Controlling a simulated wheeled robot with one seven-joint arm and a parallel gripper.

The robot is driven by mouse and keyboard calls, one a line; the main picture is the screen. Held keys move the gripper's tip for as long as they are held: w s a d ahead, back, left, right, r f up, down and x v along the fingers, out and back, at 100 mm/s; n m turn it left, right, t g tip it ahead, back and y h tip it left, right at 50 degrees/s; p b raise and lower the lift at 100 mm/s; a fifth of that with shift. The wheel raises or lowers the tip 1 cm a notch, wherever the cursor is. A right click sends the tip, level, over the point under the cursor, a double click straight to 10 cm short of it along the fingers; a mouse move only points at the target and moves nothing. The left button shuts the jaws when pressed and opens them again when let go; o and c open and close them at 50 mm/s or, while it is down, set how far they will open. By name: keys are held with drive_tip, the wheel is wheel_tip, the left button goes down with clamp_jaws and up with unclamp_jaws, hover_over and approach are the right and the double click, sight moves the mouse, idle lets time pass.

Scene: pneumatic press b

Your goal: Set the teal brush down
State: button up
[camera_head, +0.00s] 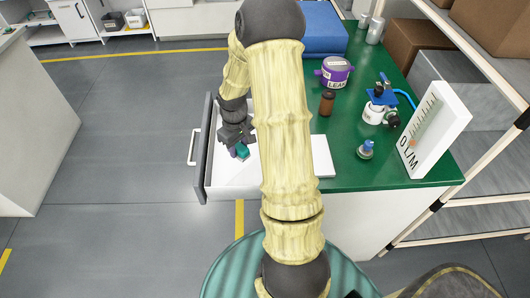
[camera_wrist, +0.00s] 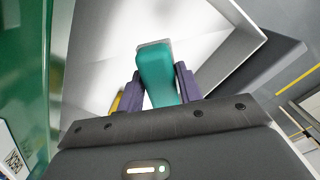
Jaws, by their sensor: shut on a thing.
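The teal brush (camera_wrist: 155,75) is between the two purple-grey fingers of my gripper (camera_wrist: 158,90) in the wrist view. My gripper (camera_head: 238,150) is shut on it, and a small teal part of the brush (camera_head: 242,153) shows in the head view. They are over the white inside of an open drawer (camera_head: 225,182); the drawer also fills the middle of the wrist view (camera_wrist: 205,35). I cannot tell whether the brush touches the drawer floor. A small yellow thing (camera_wrist: 116,101) shows beside the left finger, mostly hidden.
The green worktop (camera_head: 342,176) lies right of the drawer. It holds a purple pot (camera_head: 335,72), a brown bottle (camera_head: 327,103), a blue and white device (camera_head: 376,108), a small blue-topped bottle (camera_head: 365,150) and a white sign (camera_head: 432,130). The floor left of the drawer is clear.

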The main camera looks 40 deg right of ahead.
hover_over(241, 172)
drive_tip(key=shift+d+f+b, duration=0.1)
drive_tip(key=shift+f+b, duration=0.2)
drive_tip(key=shift+f, duration=2.85)
drive_tip(key=shift+f, duration=0.1)
drive_tip(key=shift+f, duration=1.75)
drive_tip(key=shift+f, duration=0.2)
drive_tip(key=o, duration=1)
drive_tip(key=shift+c, duration=0.2)
